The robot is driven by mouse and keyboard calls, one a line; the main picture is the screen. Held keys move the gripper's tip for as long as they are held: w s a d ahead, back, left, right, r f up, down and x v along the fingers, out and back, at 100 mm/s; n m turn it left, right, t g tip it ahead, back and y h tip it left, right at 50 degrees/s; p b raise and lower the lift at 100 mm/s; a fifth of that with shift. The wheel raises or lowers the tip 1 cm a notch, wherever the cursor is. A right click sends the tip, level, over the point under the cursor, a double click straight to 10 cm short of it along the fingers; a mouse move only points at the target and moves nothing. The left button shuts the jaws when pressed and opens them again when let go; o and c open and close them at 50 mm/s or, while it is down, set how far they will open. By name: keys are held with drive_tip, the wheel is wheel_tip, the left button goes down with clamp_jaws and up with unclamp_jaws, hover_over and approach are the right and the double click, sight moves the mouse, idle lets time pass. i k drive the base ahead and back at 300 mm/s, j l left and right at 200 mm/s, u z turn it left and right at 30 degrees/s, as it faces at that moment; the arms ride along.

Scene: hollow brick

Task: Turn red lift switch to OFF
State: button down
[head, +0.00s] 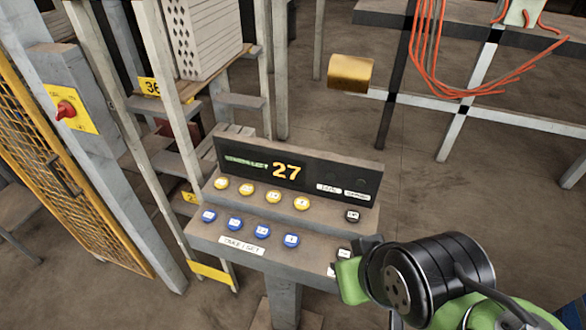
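The red lift switch (66,109) is a rotary knob on a yellow plate (82,122). The plate is on the front of a grey box (62,64) fixed to a grey post at the left. The knob's handle points to the lower left. The labels on the plate are too small to read. My gripper (352,270) is at the lower right, over the right front corner of the button console, far from the switch. Its fingers are mostly hidden by green and black arm parts, so I cannot tell whether it is open.
A console (225,194) with yellow, blue and black buttons and a display reading 27 stands between my gripper and the switch. A yellow mesh gate (52,165) is beside the switch post. Shelving (180,162) stands behind. Orange cables (425,65) hang at the upper right.

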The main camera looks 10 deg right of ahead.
sight(64, 109)
drive_tip(key=u, duration=1.3)
